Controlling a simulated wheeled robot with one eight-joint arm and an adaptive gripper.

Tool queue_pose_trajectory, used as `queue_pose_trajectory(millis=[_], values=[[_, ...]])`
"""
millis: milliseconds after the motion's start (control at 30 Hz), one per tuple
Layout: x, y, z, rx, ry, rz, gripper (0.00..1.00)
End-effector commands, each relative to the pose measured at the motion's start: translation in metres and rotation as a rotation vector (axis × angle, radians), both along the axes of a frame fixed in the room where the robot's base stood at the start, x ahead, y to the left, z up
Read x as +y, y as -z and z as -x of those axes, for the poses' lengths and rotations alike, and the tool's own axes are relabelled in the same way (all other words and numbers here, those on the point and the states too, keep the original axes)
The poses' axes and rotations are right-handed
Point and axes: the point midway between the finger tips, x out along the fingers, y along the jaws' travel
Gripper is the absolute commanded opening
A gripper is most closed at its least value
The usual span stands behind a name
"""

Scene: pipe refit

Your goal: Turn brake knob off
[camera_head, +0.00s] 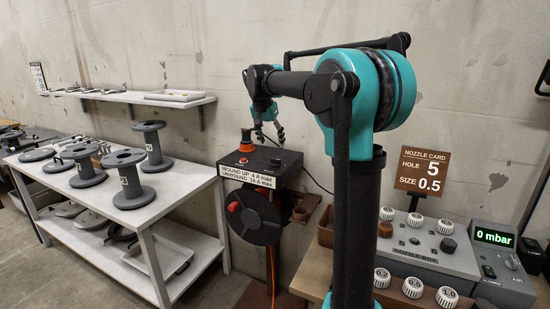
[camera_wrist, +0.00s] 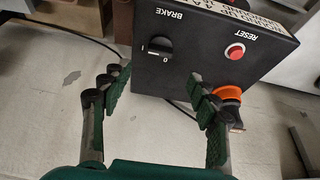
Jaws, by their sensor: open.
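The brake knob (camera_wrist: 159,46) is a small black rotary knob on top of the black box (camera_wrist: 230,60). In the wrist view it sits beside the upside-down word BRAKE, with a "0" by its lower right and a pale mark at its left; its exact setting is hard to tell. In the head view the knob (camera_head: 276,162) shows on the box top, just below my gripper (camera_head: 268,133). My gripper (camera_wrist: 154,80) is open and empty, its fingers apart. The knob lies beyond the fingertips, between their lines, and appears untouched.
A red RESET button (camera_wrist: 235,51) and an orange-collared part (camera_wrist: 228,94) sit on the same box, near my right finger in the wrist view. A cable reel (camera_head: 254,214) hangs below. A table with spools (camera_head: 131,180) stands left; a nozzle box (camera_head: 425,245) is at right.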

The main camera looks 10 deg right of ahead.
Motion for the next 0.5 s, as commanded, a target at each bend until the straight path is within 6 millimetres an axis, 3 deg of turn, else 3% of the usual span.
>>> queue_pose_trajectory(millis=[300, 500], values=[[-0.013, 0.056, -0.019, 0.000, 0.000, 0.000, 0.60], [-0.018, 0.076, -0.026, -0.001, 0.001, -0.001, 0.60]])
